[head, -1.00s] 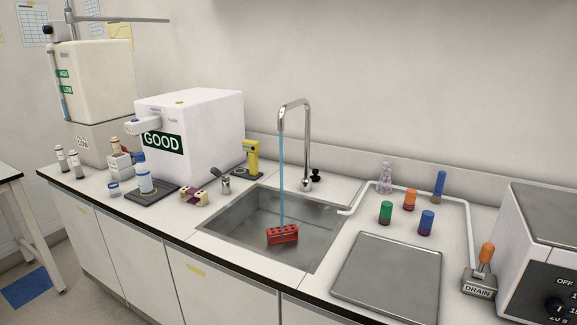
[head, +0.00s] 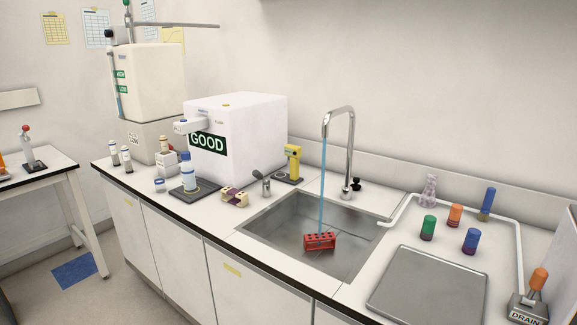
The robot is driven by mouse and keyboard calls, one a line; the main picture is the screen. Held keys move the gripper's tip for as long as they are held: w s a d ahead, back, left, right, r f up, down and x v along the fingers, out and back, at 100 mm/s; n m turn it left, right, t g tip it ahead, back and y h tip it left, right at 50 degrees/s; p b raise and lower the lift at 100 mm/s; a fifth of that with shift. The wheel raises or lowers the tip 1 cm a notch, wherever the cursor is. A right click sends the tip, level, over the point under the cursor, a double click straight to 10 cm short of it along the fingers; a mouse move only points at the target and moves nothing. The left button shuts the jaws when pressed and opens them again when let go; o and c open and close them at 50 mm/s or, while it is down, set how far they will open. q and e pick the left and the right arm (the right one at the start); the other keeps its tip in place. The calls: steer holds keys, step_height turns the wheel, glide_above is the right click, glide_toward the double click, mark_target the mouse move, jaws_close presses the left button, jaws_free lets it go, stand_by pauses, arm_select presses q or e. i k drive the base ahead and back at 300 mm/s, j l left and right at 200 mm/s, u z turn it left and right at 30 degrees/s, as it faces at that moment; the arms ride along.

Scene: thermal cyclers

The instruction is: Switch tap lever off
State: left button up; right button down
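The tall chrome tap (head: 350,150) stands behind the sink, with a blue stream of water (head: 322,190) running down from its spout. A small black knob (head: 357,185) sits at the tap's base on the right. A grey lever-like fitting (head: 262,181) stands on the counter at the sink's left corner. I cannot tell which of these is the tap lever. The steel sink (head: 290,222) holds a red block with holes (head: 320,242) under the stream. Neither of my grippers is in view.
A white machine marked GOOD (head: 250,130) and a yellow device (head: 292,162) stand left of the sink. Several coloured vials (head: 428,228), a steel plate (head: 428,285) and an orange-handled DRAIN lever (head: 538,280) are on the right.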

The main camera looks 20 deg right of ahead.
mark_target(256, 173)
steer(key=i+l+u, duration=0.15)
steer(key=i, duration=0.25)
steer(key=i+l+u, duration=0.2)
steer(key=i, duration=0.15)
steer(key=i+l+u, duration=0.15)
steer(key=i, duration=0.2)
